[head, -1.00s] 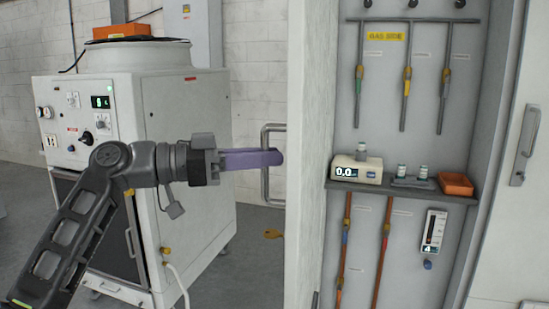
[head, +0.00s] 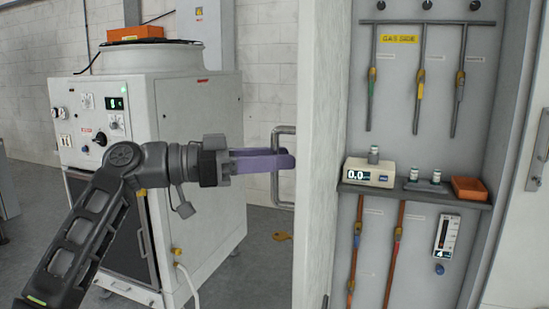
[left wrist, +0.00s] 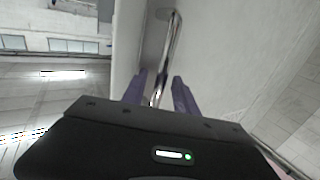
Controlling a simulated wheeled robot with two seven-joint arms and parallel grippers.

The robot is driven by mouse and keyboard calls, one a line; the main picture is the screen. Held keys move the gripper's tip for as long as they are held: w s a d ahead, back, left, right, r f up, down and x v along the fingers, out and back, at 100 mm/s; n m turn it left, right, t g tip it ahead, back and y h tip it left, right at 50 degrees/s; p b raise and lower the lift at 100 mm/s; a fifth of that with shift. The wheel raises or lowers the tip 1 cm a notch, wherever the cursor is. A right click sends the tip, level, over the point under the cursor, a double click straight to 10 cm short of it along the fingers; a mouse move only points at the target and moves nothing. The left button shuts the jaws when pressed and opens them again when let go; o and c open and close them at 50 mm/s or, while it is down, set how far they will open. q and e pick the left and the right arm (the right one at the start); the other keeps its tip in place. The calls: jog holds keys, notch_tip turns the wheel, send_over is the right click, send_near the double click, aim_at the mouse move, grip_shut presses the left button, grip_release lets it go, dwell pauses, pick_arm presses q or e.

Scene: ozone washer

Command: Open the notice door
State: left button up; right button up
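The white door (head: 322,150), which I take to be the notice door, stands swung out from the tall cabinet, so the cabinet inside shows. A metal bar handle (head: 275,190) sits on its left-hand face. My left gripper (head: 291,159) points right at the upper part of this handle, its purple fingers level with it. In the left wrist view the handle (left wrist: 172,45) runs down between the two fingers, which are apart with gaps beside the bar. I cannot tell if either finger touches it. My right gripper is not in view.
Inside the cabinet are hanging probes (head: 420,80), a shelf (head: 415,194) with a small scale (head: 369,173) and an orange tray (head: 469,188). A white washer machine (head: 200,130) stands behind my left arm. Another door with a handle (head: 538,150) is at the right.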

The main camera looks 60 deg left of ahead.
pick_arm(q)
jog(key=v, duration=0.7)
jog(key=shift+s+a+p, duration=0.15)
jog(key=shift+s+p, duration=0.15)
jog(key=shift+s, duration=0.1)
dwell(0.3)
